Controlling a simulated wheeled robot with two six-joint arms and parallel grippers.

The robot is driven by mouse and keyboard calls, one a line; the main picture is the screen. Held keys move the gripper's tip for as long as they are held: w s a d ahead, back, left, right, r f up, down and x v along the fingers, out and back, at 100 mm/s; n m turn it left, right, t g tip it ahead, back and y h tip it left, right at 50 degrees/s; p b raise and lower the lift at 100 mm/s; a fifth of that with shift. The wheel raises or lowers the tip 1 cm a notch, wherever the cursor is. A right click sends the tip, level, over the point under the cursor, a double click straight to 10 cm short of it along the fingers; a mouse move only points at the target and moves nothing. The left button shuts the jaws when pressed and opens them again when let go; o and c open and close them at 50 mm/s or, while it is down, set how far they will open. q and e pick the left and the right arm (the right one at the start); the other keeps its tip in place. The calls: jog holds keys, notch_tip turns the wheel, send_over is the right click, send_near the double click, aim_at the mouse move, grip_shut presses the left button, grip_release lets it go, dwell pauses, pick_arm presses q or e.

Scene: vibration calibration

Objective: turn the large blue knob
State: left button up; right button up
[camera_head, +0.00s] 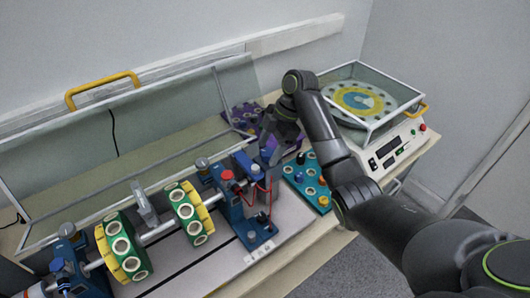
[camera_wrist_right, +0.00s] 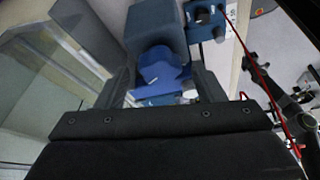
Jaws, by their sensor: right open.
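The large blue knob (camera_wrist_right: 163,70) shows in the right wrist view, in front of a blue-grey housing (camera_wrist_right: 155,22). My right gripper (camera_wrist_right: 163,88) is open, with one finger on each side of the knob; I cannot tell whether either finger touches it. In the head view my right gripper (camera_head: 270,150) reaches down from the upper right to the right end of the shaft rig, by the blue bearing stand (camera_head: 232,205). There the gripper largely hides the knob. My left gripper is not in view.
The rig carries a shaft with green and yellow discs (camera_head: 122,247). A raised clear guard with a yellow handle (camera_head: 100,82) stands behind it. A teal tray (camera_head: 305,180) with ringed holes lies to the right. A glass-covered balancing machine (camera_head: 392,150) stands at the back right. Red wires hang near the stand.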

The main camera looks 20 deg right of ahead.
jog(key=shift+f, duration=0.1)
jog(key=c, duration=1)
jog(key=shift+o, duration=0.2)
jog(key=shift+s+r+m+t+p, duration=0.1)
jog(key=shift+r+m+t+p, duration=0.15)
jog(key=shift+m+p, duration=0.7)
jog(key=m+t+p, duration=0.1)
jog(key=m+p, duration=0.1)
jog(key=p, duration=0.2)
jog(key=m+t+p, duration=0.1)
jog(key=m+p, duration=0.2)
jog(key=shift+s+a+m+p, duration=0.1)
jog(key=shift+s+m+p, duration=0.1)
jog(key=shift+m+p, duration=0.2)
jog(key=shift+f+m+t+h+p, duration=0.15)
jog(key=shift+m+t+h+p, duration=0.4)
jog(key=shift+m, duration=0.5)
jog(key=shift+m+t+h, duration=0.25)
jog(key=shift+m+t, duration=0.05)
jog(key=shift+m, duration=0.7)
jog(key=shift+f, duration=0.1)
jog(key=o, duration=1)
jog(key=shift+c, duration=0.2)
